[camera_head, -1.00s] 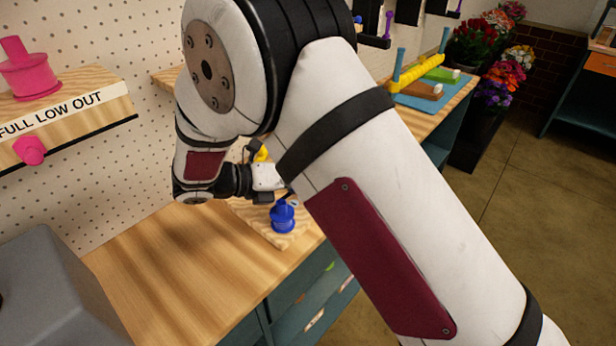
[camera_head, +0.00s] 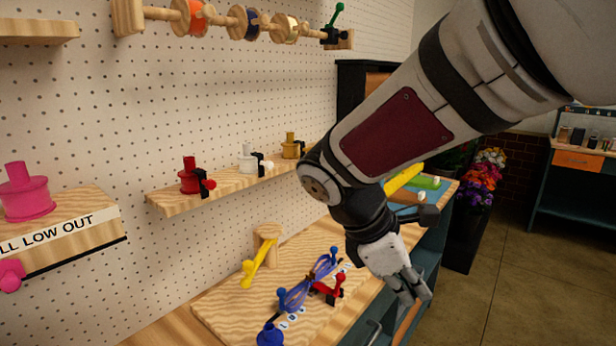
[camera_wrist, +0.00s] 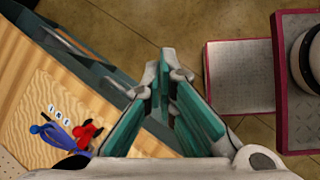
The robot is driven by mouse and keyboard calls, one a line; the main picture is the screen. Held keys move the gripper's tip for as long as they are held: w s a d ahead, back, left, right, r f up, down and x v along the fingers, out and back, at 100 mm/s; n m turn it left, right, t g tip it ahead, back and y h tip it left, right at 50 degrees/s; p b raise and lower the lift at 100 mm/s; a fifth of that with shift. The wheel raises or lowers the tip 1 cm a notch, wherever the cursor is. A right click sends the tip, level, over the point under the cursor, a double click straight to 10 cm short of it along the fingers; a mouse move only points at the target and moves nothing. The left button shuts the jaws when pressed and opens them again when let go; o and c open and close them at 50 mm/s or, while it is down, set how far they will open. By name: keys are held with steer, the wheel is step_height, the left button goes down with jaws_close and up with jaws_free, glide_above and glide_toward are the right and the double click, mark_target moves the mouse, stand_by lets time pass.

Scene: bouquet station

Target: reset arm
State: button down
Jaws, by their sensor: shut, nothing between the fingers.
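My gripper (camera_head: 412,287) hangs over the front edge of the wooden bench in the head view, pointing down. It is shut and empty. In the wrist view the fingers (camera_wrist: 163,85) meet above the floor, just off the bench front. My arm comes in from the upper right of the head view. The gripper touches nothing that I can see.
A wooden board (camera_head: 225,309) on the bench holds a yellow lever (camera_head: 258,262), blue loops (camera_head: 308,283), a red clamp (camera_head: 328,290) and a blue knob (camera_head: 270,335). A shelf (camera_head: 223,186) carries red, white and yellow spools. Open floor (camera_head: 511,260) lies to the right.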

steer(key=s+d+r+m+t+y, duration=0.2)
steer(key=s+m+y, duration=0.1)
steer(key=s+m, duration=0.4)
steer(key=s+d+r+m+t+y, duration=0.1)
steer(key=s+m+t+y, duration=0.1)
steer(key=s+m, duration=0.6)
steer(key=shift+d+r+m+y, duration=0.35)
steer(key=shift+m+y, duration=0.45)
steer(key=shift+m, duration=0.1)
